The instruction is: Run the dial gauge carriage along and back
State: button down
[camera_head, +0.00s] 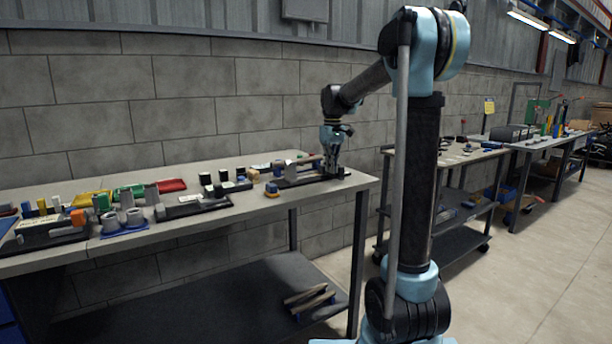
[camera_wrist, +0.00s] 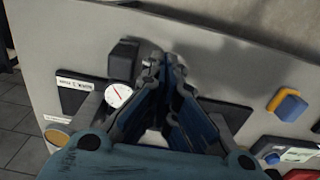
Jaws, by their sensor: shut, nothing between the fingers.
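The dial gauge (camera_wrist: 118,94) shows its round white face in the wrist view, just left of my gripper's fingers (camera_wrist: 160,70). A dark block (camera_wrist: 124,60) stands beside it, and a dark base plate (camera_wrist: 78,92) with a white label lies around it. In the head view my gripper (camera_head: 331,172) is low over the right end of the bench, at the dark fixture (camera_head: 290,182). My gripper is shut with nothing held. The fingers hide part of the fixture, and I cannot tell whether they touch the carriage.
Coloured trays, blocks and other fixtures fill the bench (camera_head: 215,222) further left. The bench's right edge is close to my gripper. A block wall stands behind.

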notch_tip(320, 180, up, 8)
dwell(1.0)
jog(key=s+d+f+m, duration=0.1)
jog(key=s+d+f, duration=0.2)
jog(key=s, duration=0.4)
jog(key=s+d+f+m+t, duration=0.1)
jog(key=s+d+f, duration=0.2)
jog(key=s, duration=0.4)
jog(key=s+d+f+m, duration=0.1)
jog(key=s+d+f, duration=0.15)
jog(key=s, duration=0.35)
jog(key=s+d+f+m, duration=0.1)
jog(key=s+d+f, duration=0.1)
jog(key=s+f, duration=0.7)
jog(key=s+d+f+m+t, duration=0.1)
jog(key=s+f+m, duration=0.1)
jog(key=s+f, duration=0.7)
jog(key=shift+d+f+m, duration=0.3)
jog(key=shift+d+f, duration=0.05)
jog(key=shift+f, duration=0.3)
jog(key=shift+s, duration=0.15)
